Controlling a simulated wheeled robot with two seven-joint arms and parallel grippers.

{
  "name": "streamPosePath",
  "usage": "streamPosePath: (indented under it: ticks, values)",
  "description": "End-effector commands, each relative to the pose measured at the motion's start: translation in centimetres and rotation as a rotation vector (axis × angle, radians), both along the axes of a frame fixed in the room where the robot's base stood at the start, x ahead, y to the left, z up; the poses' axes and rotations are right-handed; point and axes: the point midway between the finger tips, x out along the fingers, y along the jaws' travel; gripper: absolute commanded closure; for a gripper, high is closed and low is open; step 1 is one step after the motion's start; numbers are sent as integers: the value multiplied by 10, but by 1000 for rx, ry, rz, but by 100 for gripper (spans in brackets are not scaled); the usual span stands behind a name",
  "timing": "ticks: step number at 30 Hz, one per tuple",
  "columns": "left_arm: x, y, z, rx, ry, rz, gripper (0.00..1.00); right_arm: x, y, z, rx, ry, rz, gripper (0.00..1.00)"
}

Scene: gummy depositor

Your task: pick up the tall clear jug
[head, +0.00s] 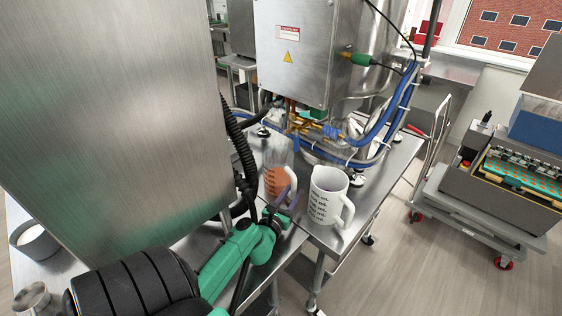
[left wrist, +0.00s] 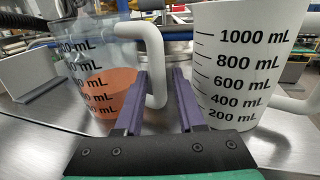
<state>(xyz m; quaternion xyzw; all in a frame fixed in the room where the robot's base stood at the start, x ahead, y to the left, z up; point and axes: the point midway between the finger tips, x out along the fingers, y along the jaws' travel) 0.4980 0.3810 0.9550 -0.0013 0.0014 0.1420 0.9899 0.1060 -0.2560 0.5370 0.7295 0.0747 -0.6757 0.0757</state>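The tall clear jug (head: 277,180) stands upright on the steel table, with orange-brown liquid in its lower part. In the left wrist view the clear jug (left wrist: 97,75) is at the left, with black mL marks and a pale handle on its right side. My left gripper (head: 284,197) is at the handle side of this jug. In the left wrist view its two purple fingers (left wrist: 160,78) are apart, with the lower part of the handle showing between them. I cannot tell whether they touch it. My right gripper is in neither view.
A white opaque jug (head: 328,196) with mL marks stands close to the right of the clear jug. A steel machine (head: 292,50) with blue hoses is behind. A large steel panel (head: 110,110) fills the left. A cart (head: 480,205) stands at the right.

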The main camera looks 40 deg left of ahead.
Motion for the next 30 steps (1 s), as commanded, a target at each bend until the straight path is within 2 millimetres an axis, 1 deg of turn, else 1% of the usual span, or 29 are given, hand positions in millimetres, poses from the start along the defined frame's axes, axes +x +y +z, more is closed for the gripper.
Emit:
streamPosePath:
  ticks: [4,7,9,14,15,18,30]
  values:
    - [26,11,4,0,-3,1,62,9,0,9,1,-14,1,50]
    - [42,15,2,2,-2,-1,62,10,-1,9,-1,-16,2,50]
    - [47,16,1,2,0,-1,62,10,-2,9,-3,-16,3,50]
    - [47,16,0,2,1,-1,62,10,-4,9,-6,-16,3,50]
    - [47,16,0,2,0,-1,65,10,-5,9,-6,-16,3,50]
    - [47,16,0,2,0,-2,100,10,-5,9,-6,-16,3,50]
    - [46,16,0,2,0,-2,100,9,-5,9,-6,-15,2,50]
